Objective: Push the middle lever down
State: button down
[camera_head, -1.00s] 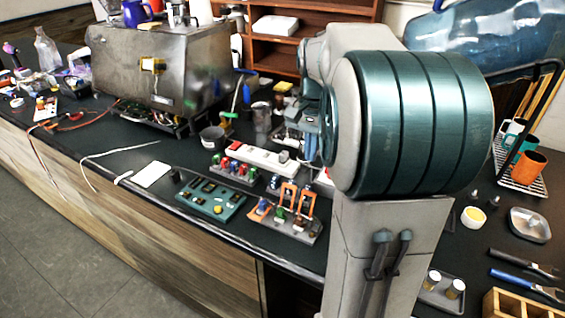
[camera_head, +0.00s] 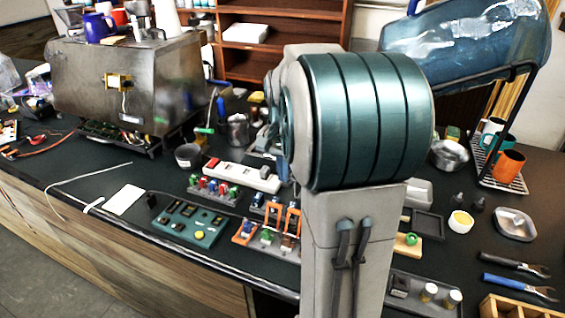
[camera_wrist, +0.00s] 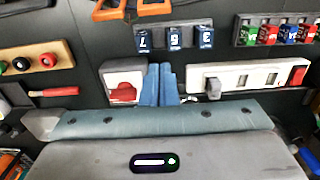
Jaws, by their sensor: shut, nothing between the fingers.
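A grey lever panel in the camera_head view carries three orange U-shaped levers. The left lever (camera_head: 243,234) lies down, while the middle lever (camera_head: 271,206) and the right lever (camera_head: 293,211) stand up. Blue, green and brown parts sit below them. In the wrist view, turned about, the middle lever (camera_wrist: 152,8) and the right lever (camera_wrist: 108,12) are cut off by the top edge. My gripper (camera_wrist: 160,72) has its blue fingers together and empty, beside the row of blue numbered blocks (camera_wrist: 174,38), apart from the levers. My arm hides the gripper in the camera_head view.
A white power strip (camera_head: 240,177) and a panel of coloured switches (camera_head: 213,190) stand behind and left of the levers. A teal button board (camera_head: 187,222) lies to their left. In the wrist view, a white plate with a red switch (camera_wrist: 122,92) is close to the fingers.

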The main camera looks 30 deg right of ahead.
notch_tip(320, 180, down, 5)
jog(key=shift+s+a+f, duration=0.1)
jog(key=shift+a+f, duration=0.05)
jog(key=shift+s+a+r+p, duration=0.3)
jog(key=shift+s+a+r, duration=0.1)
jog(key=shift+s+a, duration=0.25)
jog(key=shift+s+a+r+p, duration=0.3)
jog(key=shift+s+a+r, duration=0.1)
jog(key=shift+a, duration=0.35)
jog(key=shift+s+a+f+b, duration=0.1)
jog(key=shift+b, duration=0.3)
jog(key=shift+s+a+t+h, duration=0.1)
jog(key=shift+a+t+h, duration=0.05)
jog(key=shift+t+h, duration=0.15)
